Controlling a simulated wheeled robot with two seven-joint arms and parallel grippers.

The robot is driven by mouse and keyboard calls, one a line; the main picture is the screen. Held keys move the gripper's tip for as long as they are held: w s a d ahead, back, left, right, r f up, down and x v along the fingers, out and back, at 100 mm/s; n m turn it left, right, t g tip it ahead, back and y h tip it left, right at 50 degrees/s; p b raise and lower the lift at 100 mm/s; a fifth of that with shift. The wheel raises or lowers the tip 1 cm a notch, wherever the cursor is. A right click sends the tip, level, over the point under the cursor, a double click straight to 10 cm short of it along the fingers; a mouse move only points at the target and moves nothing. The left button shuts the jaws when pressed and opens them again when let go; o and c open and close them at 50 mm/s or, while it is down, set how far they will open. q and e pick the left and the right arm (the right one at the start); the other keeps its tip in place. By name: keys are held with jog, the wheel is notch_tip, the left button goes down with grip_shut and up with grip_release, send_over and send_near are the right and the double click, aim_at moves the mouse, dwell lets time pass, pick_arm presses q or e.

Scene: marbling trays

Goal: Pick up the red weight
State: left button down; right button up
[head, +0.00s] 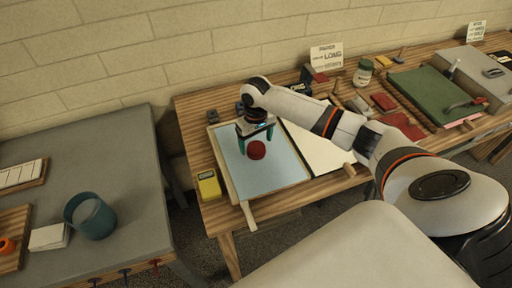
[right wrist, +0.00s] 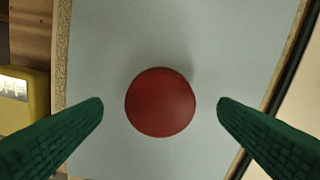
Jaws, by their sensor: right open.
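The red weight (head: 256,150) is a round red disc lying on the pale blue sheet of a shallow wooden-rimmed tray (head: 229,184). In the right wrist view the red weight (right wrist: 160,102) sits in the middle, between the two green fingers and apart from both. My right gripper (head: 257,141) is open and points down over the weight; it also shows in the right wrist view (right wrist: 160,112). How far the fingertips are above the sheet is hard to tell. My left gripper is not in view.
A yellow device (head: 208,184) stands just left of the tray. A white sheet (head: 317,145) lies to its right under my right arm. A jar (head: 363,73), red blocks and a green mat (head: 430,92) are further right. A grey table (head: 130,160) with a blue cup (head: 90,215) is at left.

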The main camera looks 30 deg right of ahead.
jog(key=shift+f, duration=1.2)
jog(key=c, duration=1.4)
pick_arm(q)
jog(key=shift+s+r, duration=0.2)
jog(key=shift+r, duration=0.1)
pick_arm(e)
jog(key=shift+r, duration=0.1)
jog(key=shift+c, duration=0.2)
jog(key=shift+r, duration=0.1)
